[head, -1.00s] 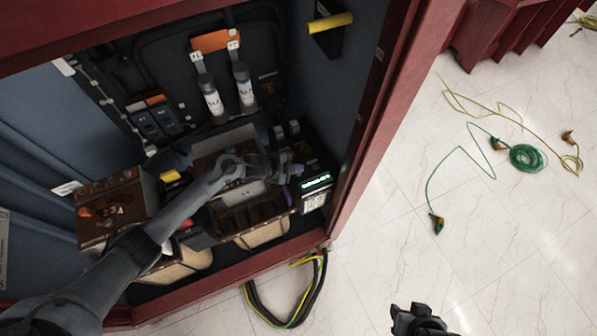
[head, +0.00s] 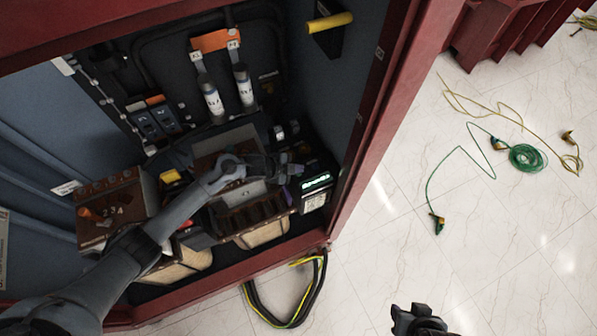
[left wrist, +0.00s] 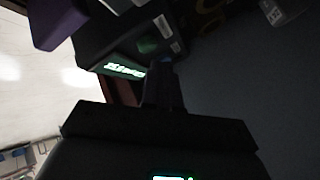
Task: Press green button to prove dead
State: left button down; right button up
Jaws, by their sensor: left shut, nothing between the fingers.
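A black box-shaped unit (head: 314,200) with a lit green display (head: 317,181) stands at the right side inside the cabinet. It also shows in the left wrist view, with its glowing display (left wrist: 125,69) and a dim green patch (left wrist: 148,46) on its dark face. I cannot tell whether that patch is the green button. My left gripper (head: 293,169) is shut and empty, just up and left of the display. In the left wrist view its dark fingers (left wrist: 164,82) lie beside the unit; contact cannot be told. My right gripper (head: 418,318) is at the bottom edge, its jaws unclear.
The red cabinet frame (head: 367,130) borders the unit on the right. Brown terminal blocks (head: 110,205) stand left, and two white-labelled cylinders (head: 244,90) hang behind. A yellow handle (head: 330,22) is on the side wall. Green cable (head: 527,158) lies on open floor.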

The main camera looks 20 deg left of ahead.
aim_at(296, 175)
pick_arm(q)
jog(key=shift+f, duration=0.35)
jog(key=shift+f+b, duration=0.4)
jog(key=shift+f, duration=0.05)
dwell(0.6)
jog(key=shift+r, duration=0.1)
dwell(0.3)
jog(key=shift+r+p, duration=0.75)
jog(key=shift+p, duration=0.1)
jog(key=shift+r, duration=0.15)
notch_tip(296, 175, up, 5)
jog(key=p, duration=0.4)
jog(key=shift+p, duration=0.35)
